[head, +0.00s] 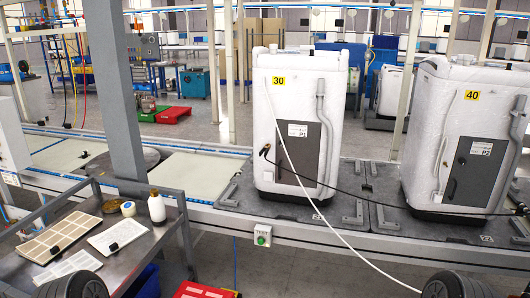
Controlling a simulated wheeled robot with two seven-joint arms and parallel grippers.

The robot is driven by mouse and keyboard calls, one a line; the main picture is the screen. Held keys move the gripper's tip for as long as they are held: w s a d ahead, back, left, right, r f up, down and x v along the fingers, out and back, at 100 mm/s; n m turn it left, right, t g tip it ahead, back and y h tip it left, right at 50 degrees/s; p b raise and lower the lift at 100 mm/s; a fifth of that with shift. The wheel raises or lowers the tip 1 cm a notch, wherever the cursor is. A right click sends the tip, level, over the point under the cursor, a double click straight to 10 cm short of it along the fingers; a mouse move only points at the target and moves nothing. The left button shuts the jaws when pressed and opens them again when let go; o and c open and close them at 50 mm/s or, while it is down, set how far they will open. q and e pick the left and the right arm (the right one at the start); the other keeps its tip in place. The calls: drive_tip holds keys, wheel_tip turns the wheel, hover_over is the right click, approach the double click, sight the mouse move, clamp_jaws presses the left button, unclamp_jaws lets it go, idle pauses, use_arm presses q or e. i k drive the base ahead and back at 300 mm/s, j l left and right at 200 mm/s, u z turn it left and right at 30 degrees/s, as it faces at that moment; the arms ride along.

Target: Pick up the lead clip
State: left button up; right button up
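A small black clip-like piece (265,152) sits at the left of the front of the white appliance marked 30 (295,100). A black lead (372,197) runs from it across the dark P1 panel (302,155) and off to the right, past the appliance marked 40 (455,125). Another small black piece lies on a white tray (97,240) on the metal cart; I cannot tell whether it is a clip. Neither of my grippers shows; only dark rounded parts, probably of my arms, show at the bottom edge.
A white cable crosses in front of the first appliance. Both appliances stand on grey pallets (240,203) on a conveyor line. A grey post (112,90) rises behind the cart.

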sight(266, 148)
drive_tip(key=z, duration=1.8)
drive_tip(key=i+j+u, duration=0.15)
drive_tip(key=u, duration=0.3)
drive_tip(key=i+j+u, duration=0.1)
drive_tip(key=u, duration=0.3)
drive_tip(key=i+u, duration=0.4)
drive_tip(key=i, duration=1.5)
